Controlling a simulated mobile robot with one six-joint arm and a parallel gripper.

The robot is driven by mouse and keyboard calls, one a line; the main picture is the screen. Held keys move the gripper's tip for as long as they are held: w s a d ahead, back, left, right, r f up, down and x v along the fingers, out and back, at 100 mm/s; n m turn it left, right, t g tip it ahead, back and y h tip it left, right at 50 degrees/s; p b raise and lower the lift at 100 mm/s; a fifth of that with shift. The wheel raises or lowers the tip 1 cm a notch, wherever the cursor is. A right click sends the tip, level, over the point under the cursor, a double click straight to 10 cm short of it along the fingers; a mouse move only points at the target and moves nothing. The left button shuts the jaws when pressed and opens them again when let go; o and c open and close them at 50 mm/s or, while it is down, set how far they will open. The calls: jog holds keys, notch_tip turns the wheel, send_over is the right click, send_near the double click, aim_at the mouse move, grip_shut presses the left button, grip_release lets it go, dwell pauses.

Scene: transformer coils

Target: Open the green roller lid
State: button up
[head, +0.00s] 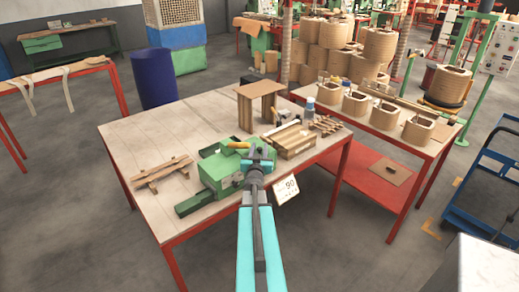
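The green roller machine (214,170) sits on the worktable, left of my arm. Its green lid appears to lie flat over the body, but the lid's edge is too small to make out. A small yellow-orange part (239,145), perhaps a handle, shows at the machine's back edge. My gripper (261,152) is over the machine's right end, close to it. I cannot tell whether it touches the machine or whether its fingers are open. My arm hides part of the machine's right side.
The worktable (137,133) has red legs. Wooden slats (161,173) lie left of the machine; a small wooden stand (258,103) and a wooden crate (289,141) are behind and right. A card marked 90 (286,188) is at the front edge. A second table with coils (357,102) stands right.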

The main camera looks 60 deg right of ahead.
grip_shut()
jog(key=shift+w+d+r+p, duration=0.1)
jog(key=shift+r+p, duration=0.1)
jog(key=shift+r, duration=0.3)
jog(key=shift+w+d+r+p, duration=0.1)
jog(key=shift+r+p, duration=0.1)
jog(key=shift+r, duration=0.25)
jog(key=shift+o, duration=1.3)
grip_release()
jog(key=shift+a+f, duration=0.1)
jog(key=shift+a, duration=0.15)
